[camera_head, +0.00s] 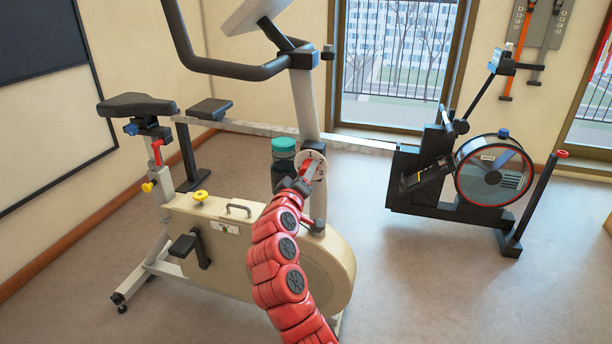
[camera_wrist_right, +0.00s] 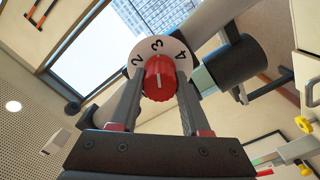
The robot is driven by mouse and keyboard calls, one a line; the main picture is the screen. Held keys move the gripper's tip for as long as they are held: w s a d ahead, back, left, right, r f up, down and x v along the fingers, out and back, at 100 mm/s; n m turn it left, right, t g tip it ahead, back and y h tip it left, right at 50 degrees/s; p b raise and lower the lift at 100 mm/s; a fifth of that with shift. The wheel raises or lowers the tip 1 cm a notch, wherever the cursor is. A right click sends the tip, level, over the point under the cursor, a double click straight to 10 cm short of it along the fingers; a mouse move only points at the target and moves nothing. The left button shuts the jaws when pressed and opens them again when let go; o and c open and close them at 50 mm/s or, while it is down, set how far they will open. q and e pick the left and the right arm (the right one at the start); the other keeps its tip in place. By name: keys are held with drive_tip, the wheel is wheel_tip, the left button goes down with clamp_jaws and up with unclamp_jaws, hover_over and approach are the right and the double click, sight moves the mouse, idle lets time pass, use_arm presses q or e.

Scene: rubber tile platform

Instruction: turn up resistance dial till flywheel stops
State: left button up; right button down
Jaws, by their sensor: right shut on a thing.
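The red resistance dial (camera_wrist_right: 160,77) sits between the fingers of my right gripper (camera_wrist_right: 160,98) in the wrist view. Its white line points about at the 3 on the white numbered disc (camera_wrist_right: 171,48); 2 and 4 also show. My left gripper is out of view.
A dark bottle with a teal lid (camera_head: 284,146) stands just left of the dial. The bike's post (camera_head: 305,100) and handlebar (camera_head: 235,70) rise above it. A rowing machine (camera_head: 440,170) with a round drum (camera_head: 494,170) stands at the right. Floor between them is clear.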

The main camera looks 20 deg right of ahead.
drive_tip(key=shift+c, duration=1.9)
unclamp_jaws()
drive_tip(key=p+v, duration=0.2)
drive_tip(key=v, duration=1.5)
drive_tip(key=shift+s+a, duration=0.15)
